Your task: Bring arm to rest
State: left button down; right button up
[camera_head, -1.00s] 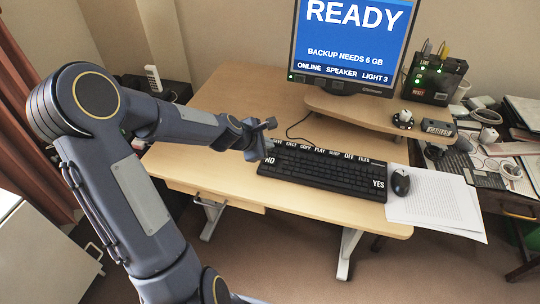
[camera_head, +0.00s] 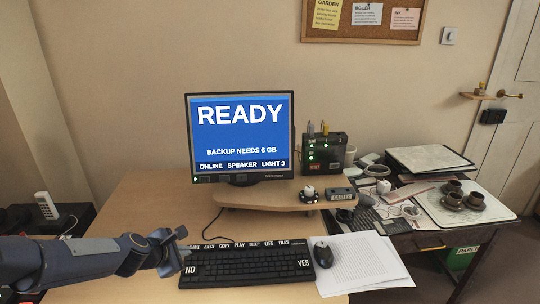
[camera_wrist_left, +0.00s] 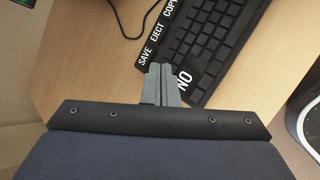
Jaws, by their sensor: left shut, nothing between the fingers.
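My left arm comes in from the left in the head view. Its gripper (camera_head: 174,238) is at the left end of the black keyboard (camera_head: 245,268), near the NO key. In the left wrist view the gripper's fingers (camera_wrist_left: 160,72) are together and empty, in front of the keyboard's corner (camera_wrist_left: 215,40) with the SAVE, EJECT and NO labels. I cannot tell whether the fingertips touch the keyboard. My right gripper is not in view.
A monitor (camera_head: 240,135) reading READY stands behind the keyboard. A mouse (camera_head: 323,254) and papers (camera_head: 362,262) lie to the right. A side table with cups (camera_head: 453,200) stands further right. A phone (camera_head: 46,206) is at the left. Bare desk (camera_head: 150,210) lies left of the monitor.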

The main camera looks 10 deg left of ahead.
pick_arm(q)
jog(key=s+d+r+m+g+h+p, duration=0.1)
jog(key=s+d+r+m+p, duration=0.2)
jog(key=s+d+r+m, duration=0.7)
jog(key=s+r+m+g+p, duration=0.1)
jog(key=s+r+m, duration=0.1)
jog(key=s+m, duration=0.4)
jog(key=s+d+r+m+g+p, duration=0.1)
jog(key=s+r+m, duration=0.1)
jog(key=s+m, duration=0.4)
jog(key=s, duration=0.5)
jog(key=shift+s+d+r+m+h+p, duration=0.25)
jog(key=shift+s+m+h+p, duration=0.1)
jog(key=shift+m+h+p, duration=0.05)
